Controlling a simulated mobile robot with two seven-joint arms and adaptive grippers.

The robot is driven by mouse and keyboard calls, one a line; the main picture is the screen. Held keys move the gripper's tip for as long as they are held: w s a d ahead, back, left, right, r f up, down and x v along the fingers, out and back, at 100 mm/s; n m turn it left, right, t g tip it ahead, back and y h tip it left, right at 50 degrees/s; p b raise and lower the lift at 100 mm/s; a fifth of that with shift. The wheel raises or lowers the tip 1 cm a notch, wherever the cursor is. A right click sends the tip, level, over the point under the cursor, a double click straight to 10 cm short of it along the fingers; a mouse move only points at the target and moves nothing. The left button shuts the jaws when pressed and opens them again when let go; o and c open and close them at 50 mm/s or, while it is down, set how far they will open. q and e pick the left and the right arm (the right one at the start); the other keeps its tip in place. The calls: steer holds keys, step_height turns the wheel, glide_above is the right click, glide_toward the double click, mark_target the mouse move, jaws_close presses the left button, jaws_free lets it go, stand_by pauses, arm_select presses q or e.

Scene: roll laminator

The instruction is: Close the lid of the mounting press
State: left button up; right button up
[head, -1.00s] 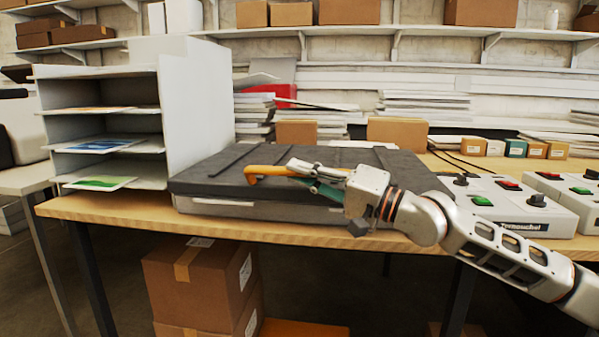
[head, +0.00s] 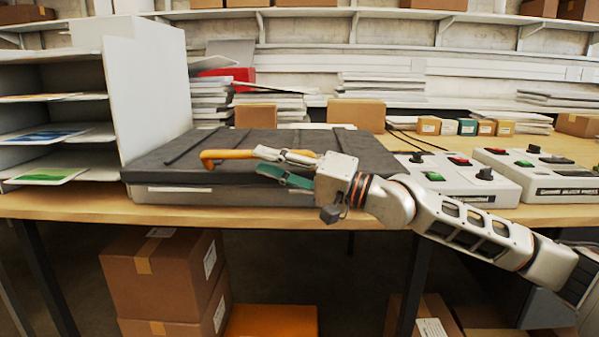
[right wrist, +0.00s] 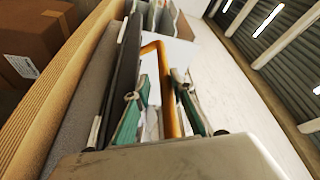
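The mounting press (head: 215,195) sits on the workbench, a wide pale grey base under a dark lid (head: 240,150). The lid lies flat and looks down on the base; I cannot see any clear gap along the front edge. An orange handle (head: 226,155) lies along the lid's front. My right gripper (head: 270,166) is at the handle's right part. In the right wrist view its green-padded fingers (right wrist: 160,108) stand apart on both sides of the handle (right wrist: 158,62), with space visible beside it. My left gripper is not in view.
A white paper rack (head: 150,90) stands left of the press. Control boxes (head: 450,178) with knobs and buttons stand to the right. Stacked boards and small cartons (head: 355,114) are behind. Brown boxes (head: 165,275) lie under the bench.

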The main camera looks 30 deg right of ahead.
mark_target(311, 176)
steer(key=v, duration=0.9)
steer(key=shift+s+d+f, duration=0.15)
steer(key=shift+s+d, duration=0.05)
steer(key=shift+s, duration=0.05)
stand_by(0.7)
